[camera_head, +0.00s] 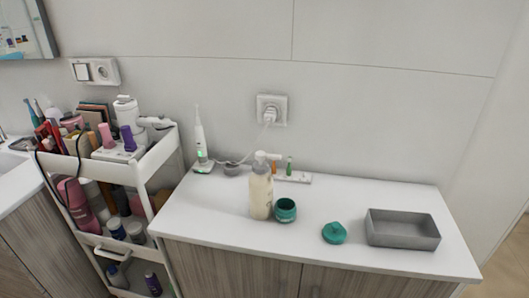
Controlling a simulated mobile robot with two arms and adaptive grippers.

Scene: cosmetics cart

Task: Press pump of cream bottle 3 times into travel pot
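The cream bottle (261,192) is a cream-coloured pump bottle with a white pump head (262,156) on top. It stands upright near the middle of the white counter. The travel pot (285,210) is a small teal pot, standing open just right of the bottle's base. Its teal lid (334,233) lies apart on the counter, further right. Neither of my grippers shows in the head view.
A grey open tray (402,239) sits on the right of the white counter (365,193). An electric toothbrush (200,140) and small items stand along the wall. A crowded white cart (142,170) stands left. The front strip of counter is clear.

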